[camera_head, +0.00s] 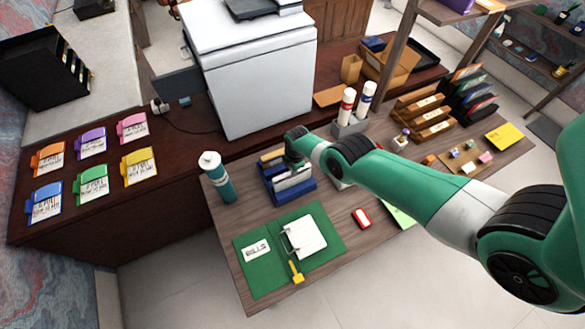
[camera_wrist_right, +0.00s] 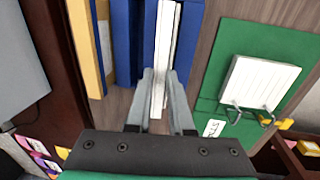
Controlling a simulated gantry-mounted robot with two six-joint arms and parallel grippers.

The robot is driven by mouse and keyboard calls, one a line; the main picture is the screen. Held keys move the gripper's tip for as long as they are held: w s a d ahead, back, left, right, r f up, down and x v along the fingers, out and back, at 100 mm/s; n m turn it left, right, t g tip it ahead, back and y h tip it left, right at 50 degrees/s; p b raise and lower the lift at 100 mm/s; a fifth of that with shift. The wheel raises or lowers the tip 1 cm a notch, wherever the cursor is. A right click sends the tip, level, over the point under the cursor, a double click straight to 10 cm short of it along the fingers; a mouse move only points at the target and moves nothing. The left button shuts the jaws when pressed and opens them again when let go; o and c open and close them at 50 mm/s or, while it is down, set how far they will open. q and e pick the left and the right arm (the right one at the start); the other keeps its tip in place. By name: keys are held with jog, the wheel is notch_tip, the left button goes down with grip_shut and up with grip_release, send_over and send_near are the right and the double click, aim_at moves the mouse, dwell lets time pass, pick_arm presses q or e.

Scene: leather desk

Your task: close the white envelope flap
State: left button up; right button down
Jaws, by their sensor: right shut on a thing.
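My right gripper (camera_head: 293,163) reaches down into a blue desk organizer (camera_head: 272,198) from behind. In the right wrist view its fingers (camera_wrist_right: 161,80) are closed on a thin white upright item (camera_wrist_right: 165,35), which looks like a white envelope or paper stack. This item stands between blue walls of the organizer. I cannot make out a flap on it. A green mat (camera_head: 330,240) in front carries a white square pad or envelope (camera_head: 306,236) with a metal wire piece at its left edge. My left gripper is not in view.
A white "BILLS" card (camera_head: 256,251) and a yellow tool (camera_head: 297,270) lie on the mat. A teal bottle (camera_head: 221,180) stands left of the organizer. A red-and-white item (camera_head: 361,218) lies right of the mat. A large white printer (camera_head: 250,75) stands behind.

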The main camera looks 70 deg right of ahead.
jog(key=t+h+p, duration=0.1)
jog(key=p, duration=0.1)
jog(key=s+a+f+t+h+p, duration=0.1)
jog(key=s+t+h+p, duration=0.1)
jog(key=t+p, duration=0.1)
jog(key=shift+a+f+h+p, duration=0.3)
jog(key=shift+a+f+p, duration=0.05)
jog(key=shift+a+f, duration=0.05)
jog(key=c, duration=1.2)
grip_release()
jog(key=shift+w+d+r, duration=0.1)
jog(key=shift+d+r, duration=0.05)
jog(key=shift+r, duration=0.1)
jog(key=o, duration=0.3)
jog(key=shift+o, duration=0.2)
jog(key=p+v, duration=0.9)
jog(key=v, duration=0.2)
jog(key=shift+r, duration=0.25)
